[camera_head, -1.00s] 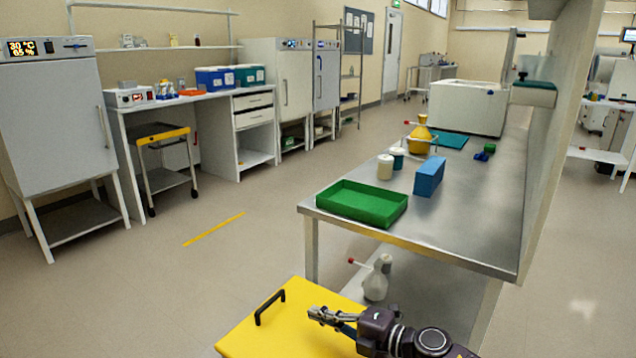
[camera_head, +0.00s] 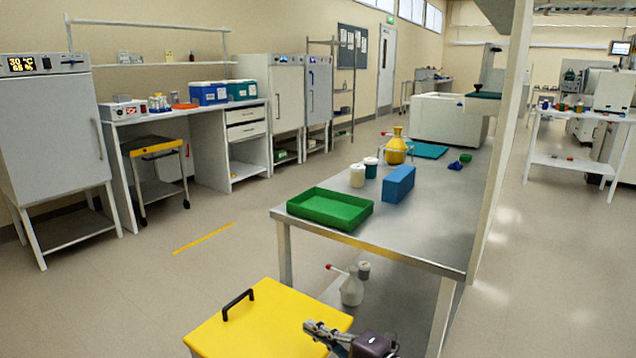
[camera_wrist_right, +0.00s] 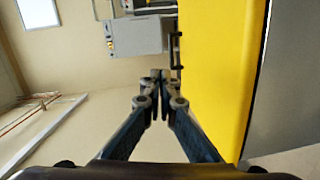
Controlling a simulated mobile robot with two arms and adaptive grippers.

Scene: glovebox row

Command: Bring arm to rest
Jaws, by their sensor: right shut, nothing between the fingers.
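My right gripper (camera_head: 318,330) shows at the bottom of the head view, over the right edge of a yellow lid or panel (camera_head: 250,335). Its fingers are together with nothing between them. In the right wrist view the gripper (camera_wrist_right: 158,78) points away from the camera with its fingertips meeting, and the yellow panel (camera_wrist_right: 215,60) fills the area to its right. My left gripper is not in view.
A steel bench (camera_head: 430,220) stands ahead, with a green tray (camera_head: 330,210), a blue box (camera_head: 398,184) and a yellow flask (camera_head: 397,150) on it. A white bottle (camera_head: 352,290) is below. A black handle (camera_head: 238,302) rises from the yellow panel. Open floor lies left.

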